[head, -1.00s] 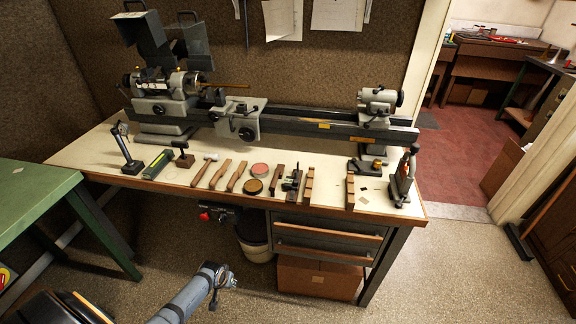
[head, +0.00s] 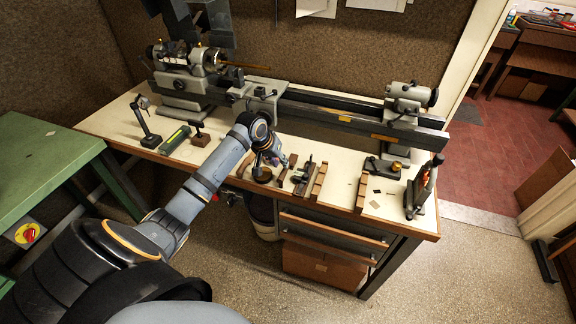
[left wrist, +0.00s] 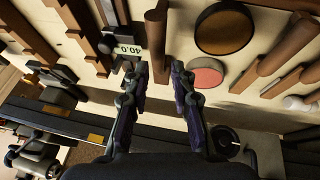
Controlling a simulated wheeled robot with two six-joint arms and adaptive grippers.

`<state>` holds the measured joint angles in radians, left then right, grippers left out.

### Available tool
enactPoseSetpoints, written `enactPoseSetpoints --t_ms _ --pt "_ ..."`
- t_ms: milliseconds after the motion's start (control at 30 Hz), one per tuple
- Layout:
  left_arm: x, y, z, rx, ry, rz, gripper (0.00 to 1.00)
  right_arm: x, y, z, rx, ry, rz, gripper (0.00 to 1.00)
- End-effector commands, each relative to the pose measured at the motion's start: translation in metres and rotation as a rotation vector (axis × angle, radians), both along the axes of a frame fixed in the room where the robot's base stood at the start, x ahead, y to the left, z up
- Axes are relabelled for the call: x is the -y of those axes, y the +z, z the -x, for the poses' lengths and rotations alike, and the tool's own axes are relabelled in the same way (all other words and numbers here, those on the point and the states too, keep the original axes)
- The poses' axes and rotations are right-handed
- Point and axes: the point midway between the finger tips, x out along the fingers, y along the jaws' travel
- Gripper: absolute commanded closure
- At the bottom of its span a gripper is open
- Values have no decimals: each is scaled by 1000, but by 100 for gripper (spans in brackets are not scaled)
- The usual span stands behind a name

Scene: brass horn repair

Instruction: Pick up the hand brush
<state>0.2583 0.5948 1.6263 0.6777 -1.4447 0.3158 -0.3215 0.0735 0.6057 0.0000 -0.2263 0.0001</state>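My left gripper (head: 268,158) reaches over the workbench's front half, above the row of small tools. In the left wrist view the left gripper (left wrist: 160,72) is open. Its fingers point at a narrow brown wooden piece (left wrist: 155,40) lying between their lines, with nothing clearly held. This piece may be the hand brush; no bristles show, so I cannot tell for sure. Other wooden-handled pieces (left wrist: 280,48) lie to the right in the left wrist view and could also be brushes. My right gripper is not in view.
A digital gauge (left wrist: 128,47) lies close beside the wooden piece. A dark round tin (left wrist: 223,28) and a pink-topped tin (left wrist: 206,72) lie on the other side. Wooden blocks (head: 319,182) stand to the right. The lathe bed (head: 345,118) runs behind the tools.

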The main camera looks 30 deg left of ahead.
Motion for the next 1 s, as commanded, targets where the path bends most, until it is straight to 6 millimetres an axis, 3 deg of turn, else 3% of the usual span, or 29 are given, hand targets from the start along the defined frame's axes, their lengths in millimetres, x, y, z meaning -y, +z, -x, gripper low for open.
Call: enactPoseSetpoints --t_ms 100,167,300,400,533,767,933,1000 --pt "1 -6 -3 1 -1 -1 76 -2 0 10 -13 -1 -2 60" --pt "1 -7 -3 1 -2 -1 76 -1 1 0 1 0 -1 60" --pt "4 -20 -9 -2 0 3 76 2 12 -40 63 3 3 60" --pt "6 -37 -15 -2 0 3 76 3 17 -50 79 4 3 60" --pt "6 -52 -22 0 0 0 76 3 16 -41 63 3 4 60" --pt "6 -55 -23 1 -1 -2 76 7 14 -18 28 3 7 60" --pt "6 -55 -23 1 -1 -2 97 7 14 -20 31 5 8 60" --pt "6 -55 -23 1 -1 -2 100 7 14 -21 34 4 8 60"
